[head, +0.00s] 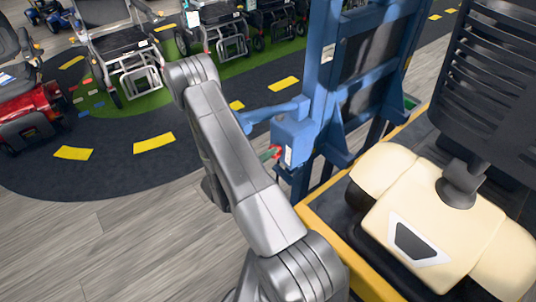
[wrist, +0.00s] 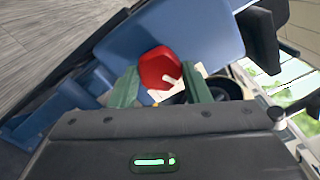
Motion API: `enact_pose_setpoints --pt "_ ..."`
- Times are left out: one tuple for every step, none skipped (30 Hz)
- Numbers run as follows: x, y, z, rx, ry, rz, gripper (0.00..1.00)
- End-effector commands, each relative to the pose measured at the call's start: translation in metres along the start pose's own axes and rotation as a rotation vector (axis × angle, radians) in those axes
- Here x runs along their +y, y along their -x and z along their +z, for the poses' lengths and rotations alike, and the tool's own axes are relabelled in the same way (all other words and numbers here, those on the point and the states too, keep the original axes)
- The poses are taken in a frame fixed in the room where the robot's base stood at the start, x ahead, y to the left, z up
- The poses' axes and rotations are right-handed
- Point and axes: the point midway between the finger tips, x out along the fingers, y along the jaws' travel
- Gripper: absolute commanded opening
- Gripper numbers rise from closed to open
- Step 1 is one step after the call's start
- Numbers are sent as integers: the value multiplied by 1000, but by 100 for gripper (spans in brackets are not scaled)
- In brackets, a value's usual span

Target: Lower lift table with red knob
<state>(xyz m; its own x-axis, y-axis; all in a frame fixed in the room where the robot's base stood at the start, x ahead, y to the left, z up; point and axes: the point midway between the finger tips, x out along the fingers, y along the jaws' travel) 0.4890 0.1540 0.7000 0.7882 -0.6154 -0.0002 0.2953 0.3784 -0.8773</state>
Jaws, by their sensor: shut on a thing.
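The red knob (wrist: 158,66) sits between the two green fingers of my gripper (wrist: 160,76) in the wrist view, and the fingers are shut on it. A white mark shows on the knob's face. In the head view a small part of the red knob (head: 277,149) shows at the side of a blue box (head: 296,137), with a green fingertip of my gripper (head: 266,155) against it. My arm hides most of the gripper there. The lift table has a blue mast (head: 325,60) and a yellow-edged base (head: 323,217).
A black and cream seat (head: 430,215) stands close on the right. Several wheelchairs (head: 125,55) and a red scooter (head: 28,115) are at the back left. Wood floor (head: 120,235) at the lower left is clear.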

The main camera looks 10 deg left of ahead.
Motion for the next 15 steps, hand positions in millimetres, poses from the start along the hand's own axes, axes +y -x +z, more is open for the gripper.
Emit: enact_pose_setpoints --pt "-1 0 1 -1 38 0 20" --pt "-1 0 1 -1 61 0 20" --pt "-1 0 1 -1 91 0 20" --pt "-1 0 1 -1 113 0 20" --pt "-1 0 1 -1 132 0 20" --pt "-1 0 1 -1 157 0 20" --pt "0 0 1 -1 175 0 20" --pt "0 0 1 -1 191 0 20" --pt "0 0 1 -1 212 0 20" --pt "0 0 1 -1 226 0 20" --pt "0 0 1 -1 239 0 20" --pt "0 0 1 -1 254 0 20" --pt "0 0 1 -1 265 0 20" --pt "0 0 1 -1 274 0 20" --pt "0 0 1 -1 285 0 20"
